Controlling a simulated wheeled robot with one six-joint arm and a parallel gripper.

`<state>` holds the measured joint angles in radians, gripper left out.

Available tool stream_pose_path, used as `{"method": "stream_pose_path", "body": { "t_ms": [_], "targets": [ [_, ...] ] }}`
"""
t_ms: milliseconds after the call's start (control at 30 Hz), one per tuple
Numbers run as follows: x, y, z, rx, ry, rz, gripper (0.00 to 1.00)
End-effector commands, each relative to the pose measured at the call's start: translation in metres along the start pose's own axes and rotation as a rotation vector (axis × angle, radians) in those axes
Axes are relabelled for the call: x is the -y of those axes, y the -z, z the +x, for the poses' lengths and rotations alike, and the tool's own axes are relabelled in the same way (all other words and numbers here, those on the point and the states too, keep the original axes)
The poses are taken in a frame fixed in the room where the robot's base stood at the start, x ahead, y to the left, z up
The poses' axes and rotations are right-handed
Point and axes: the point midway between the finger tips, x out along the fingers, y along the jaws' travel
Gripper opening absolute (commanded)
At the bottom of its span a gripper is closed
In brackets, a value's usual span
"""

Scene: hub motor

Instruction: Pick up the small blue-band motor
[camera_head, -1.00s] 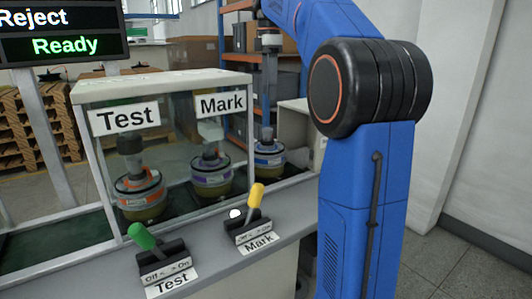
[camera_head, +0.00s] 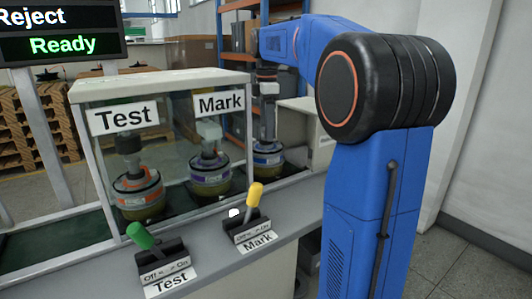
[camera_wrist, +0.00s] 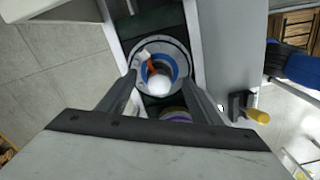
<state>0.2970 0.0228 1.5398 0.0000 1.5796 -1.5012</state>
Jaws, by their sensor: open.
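The blue-band motor (camera_head: 268,160) stands upright on the green belt just right of the clear-sided booth. My gripper (camera_head: 267,138) points down at it from above. In the wrist view the motor (camera_wrist: 181,57) shows from the top as a grey rim with a blue ring, a white rounded centre and an orange part. My open gripper (camera_wrist: 160,88) has one finger on each side of the view of the motor's near part. I cannot tell whether the fingers touch it.
An orange-band motor (camera_head: 138,193) stands under Test and a purple-band motor (camera_head: 211,176) under Mark, inside the booth (camera_head: 160,85). A green-handled Test lever (camera_head: 141,236) and a yellow-handled Mark lever (camera_head: 255,195) stand on the grey counter in front. A pale housing (camera_head: 312,140) stands close right of the blue-band motor.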

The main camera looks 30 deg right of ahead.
Motion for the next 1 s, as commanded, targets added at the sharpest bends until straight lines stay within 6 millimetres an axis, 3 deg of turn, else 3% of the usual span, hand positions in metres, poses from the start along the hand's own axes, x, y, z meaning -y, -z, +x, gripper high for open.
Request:
{"method": "stream_pose_path", "body": {
  "t_ms": [200, 467, 500, 733, 1000],
  "targets": [
    [-0.001, 0.000, 0.024, 0.000, 0.000, 0.000, 0.59],
    [-0.001, 0.000, 0.027, 0.000, -0.001, 0.000, 0.59],
    [-0.001, 0.000, 0.027, 0.000, -0.001, 0.000, 0.56],
    [-0.001, 0.000, 0.027, 0.000, -0.001, 0.000, 0.01],
    [-0.001, 0.000, 0.026, 0.000, -0.003, 0.000, 0.00]
  ]
}}
